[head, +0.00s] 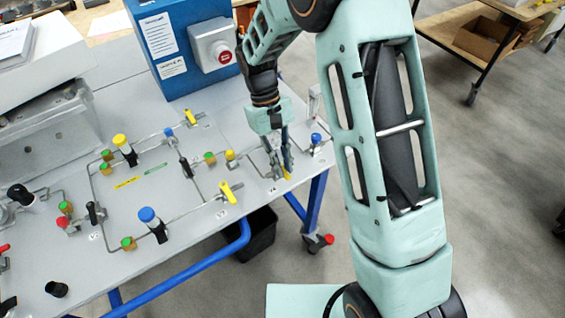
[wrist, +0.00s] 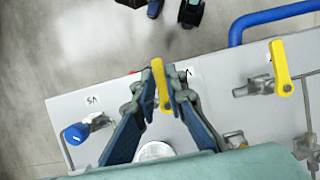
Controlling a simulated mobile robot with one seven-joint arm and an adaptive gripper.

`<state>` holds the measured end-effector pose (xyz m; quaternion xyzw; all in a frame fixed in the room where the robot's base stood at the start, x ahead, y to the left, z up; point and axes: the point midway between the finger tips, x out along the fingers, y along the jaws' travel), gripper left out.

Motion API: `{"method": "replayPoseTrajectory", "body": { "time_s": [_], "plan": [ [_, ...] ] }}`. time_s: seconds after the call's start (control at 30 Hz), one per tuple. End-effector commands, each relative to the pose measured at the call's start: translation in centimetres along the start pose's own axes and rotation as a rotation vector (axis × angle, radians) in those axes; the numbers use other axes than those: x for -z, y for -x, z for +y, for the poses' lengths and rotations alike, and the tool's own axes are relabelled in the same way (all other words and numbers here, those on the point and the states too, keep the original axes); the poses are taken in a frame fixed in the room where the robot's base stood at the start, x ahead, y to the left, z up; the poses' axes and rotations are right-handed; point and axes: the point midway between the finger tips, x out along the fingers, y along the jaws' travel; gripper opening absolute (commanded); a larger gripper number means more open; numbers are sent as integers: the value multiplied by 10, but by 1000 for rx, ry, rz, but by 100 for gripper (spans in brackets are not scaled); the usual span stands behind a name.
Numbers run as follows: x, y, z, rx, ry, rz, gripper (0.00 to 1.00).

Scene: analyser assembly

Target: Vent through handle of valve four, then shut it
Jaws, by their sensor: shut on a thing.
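My gripper (head: 280,166) points down at the right end of the panel, over the label of valve four. In the wrist view its two blue fingers (wrist: 161,92) are closed on the yellow lever handle (wrist: 159,78) from both sides. The handle's far end reaches toward the panel's edge, and a bit of its yellow (head: 287,177) shows below the fingers in the head view. The label beside it (wrist: 187,73) is partly covered. The valve body and its pipe are mostly hidden by the fingers, so I cannot tell how the handle lies to the pipe.
A second yellow lever handle (wrist: 280,68) stands on the neighbouring valve. A blue knob (wrist: 76,133) is on the other side, by the V5 label (wrist: 92,100). A blue box with a red button (head: 224,56) stands behind. The panel (head: 150,205) carries several other valves and pipes.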

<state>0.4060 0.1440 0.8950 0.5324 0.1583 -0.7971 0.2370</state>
Motion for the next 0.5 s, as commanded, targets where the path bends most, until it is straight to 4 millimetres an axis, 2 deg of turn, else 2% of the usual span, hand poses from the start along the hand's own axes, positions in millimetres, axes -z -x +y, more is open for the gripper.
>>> {"method": "replayPoseTrajectory", "body": {
  "time_s": [0.03, 0.17, 0.5],
  "plan": [
    [1, 1, 0, 0, 0, 2, 15],
    [0, 1, 0, 0, 0, 2, 29],
    [0, 4, 0, 0, 1, 2, 29]
  ]
}}
